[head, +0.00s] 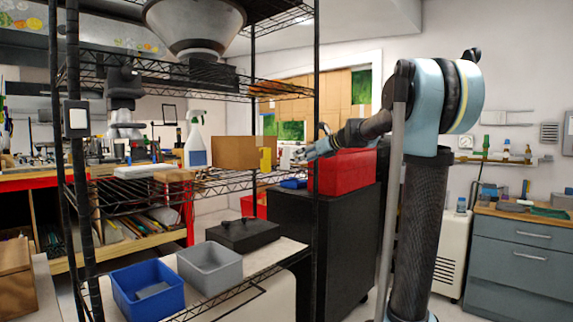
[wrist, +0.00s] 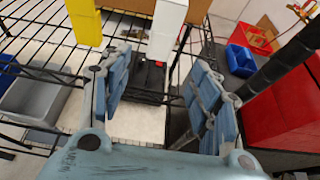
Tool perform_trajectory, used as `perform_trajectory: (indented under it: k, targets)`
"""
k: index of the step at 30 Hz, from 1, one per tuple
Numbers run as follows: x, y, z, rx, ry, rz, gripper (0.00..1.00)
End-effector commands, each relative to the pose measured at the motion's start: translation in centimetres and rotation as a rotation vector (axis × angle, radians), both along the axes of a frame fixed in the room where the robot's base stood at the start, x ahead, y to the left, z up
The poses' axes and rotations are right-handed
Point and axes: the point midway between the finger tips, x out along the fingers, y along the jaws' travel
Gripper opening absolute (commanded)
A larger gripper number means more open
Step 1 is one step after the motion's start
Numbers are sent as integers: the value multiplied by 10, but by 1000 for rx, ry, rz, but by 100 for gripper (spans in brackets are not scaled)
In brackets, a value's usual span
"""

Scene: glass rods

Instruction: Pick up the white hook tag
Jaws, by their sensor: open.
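A white block-like piece, which I take to be the white hook tag (wrist: 166,30), hangs in from the top edge of the wrist view, with its upper part cut off. It also shows as a small pale shape (head: 285,157) beside the shelf in the head view. My gripper (wrist: 160,68) is open, with its blue-grey fingers apart to the left and right of the tag's lower end. I see no contact, and the depth between fingers and tag is hard to tell. In the head view my gripper (head: 308,153) reaches left toward the shelf edge, above the dark cabinet.
A yellow tag (wrist: 84,22) hangs left of the white one. Wire shelving (head: 215,183) and a dark post (head: 316,110) stand close by. A red box (head: 342,172) lies just below my arm. Blue (head: 147,291) and grey (head: 210,267) bins sit lower down.

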Motion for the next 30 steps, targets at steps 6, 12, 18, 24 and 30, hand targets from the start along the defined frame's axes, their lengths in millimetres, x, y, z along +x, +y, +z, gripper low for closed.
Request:
perform_trajectory:
  k: [6,12,18,24,30]
  targets:
    - [22,30,-15,-2,-1,3,57]
    - [36,48,-24,-2,-1,2,57]
    - [41,54,-27,-2,-2,1,57]
    - [53,68,-27,-3,0,3,57]
    - [69,89,-33,-2,-1,3,57]
